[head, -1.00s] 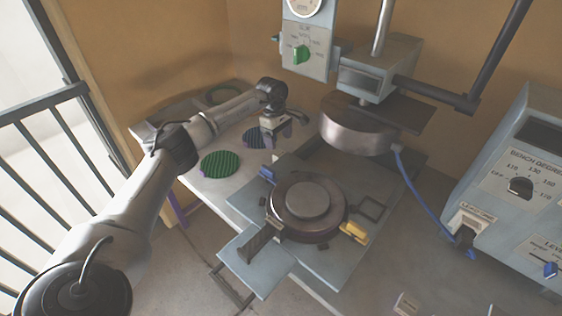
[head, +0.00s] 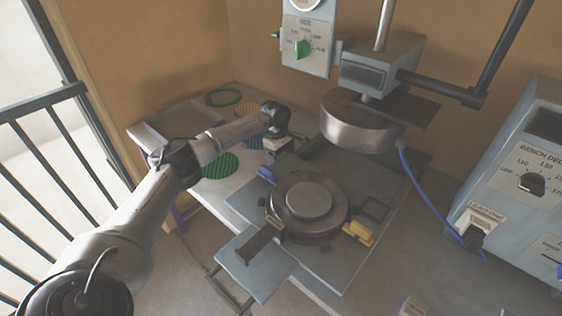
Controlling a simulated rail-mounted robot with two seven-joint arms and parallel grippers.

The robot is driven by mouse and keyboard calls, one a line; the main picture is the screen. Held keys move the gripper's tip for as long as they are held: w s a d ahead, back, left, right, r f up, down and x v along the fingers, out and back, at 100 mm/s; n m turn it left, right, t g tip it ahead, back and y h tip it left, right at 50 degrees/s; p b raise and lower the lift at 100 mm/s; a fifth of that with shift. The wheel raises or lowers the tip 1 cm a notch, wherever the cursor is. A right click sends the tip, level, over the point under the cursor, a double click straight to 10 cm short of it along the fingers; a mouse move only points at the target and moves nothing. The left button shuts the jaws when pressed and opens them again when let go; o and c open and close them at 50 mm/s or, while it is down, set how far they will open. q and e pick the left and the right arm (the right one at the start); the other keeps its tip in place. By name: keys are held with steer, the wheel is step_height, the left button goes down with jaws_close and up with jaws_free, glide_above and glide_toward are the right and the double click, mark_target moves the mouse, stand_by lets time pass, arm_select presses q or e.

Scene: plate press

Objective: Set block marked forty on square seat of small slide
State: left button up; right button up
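A small pale block (head: 414,306) is cut off by the bottom edge of the head view; no mark on it is readable. A smaller grey plate (head: 256,268) juts out at the front left under a dark bar; I cannot tell which part is the small slide. My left gripper (head: 274,152) hangs behind and left of the die, near a blue piece (head: 267,174). Its fingertips are too small and hidden to read. My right gripper is out of view.
The press head (head: 358,122) hangs above the plate. A yellow piece (head: 358,233) and a control box (head: 520,180) are at right.

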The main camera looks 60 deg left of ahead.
arm_select(q)
steer(key=shift+r, duration=0.1)
steer(key=shift+c, duration=0.3)
steer(key=c, duration=1.1)
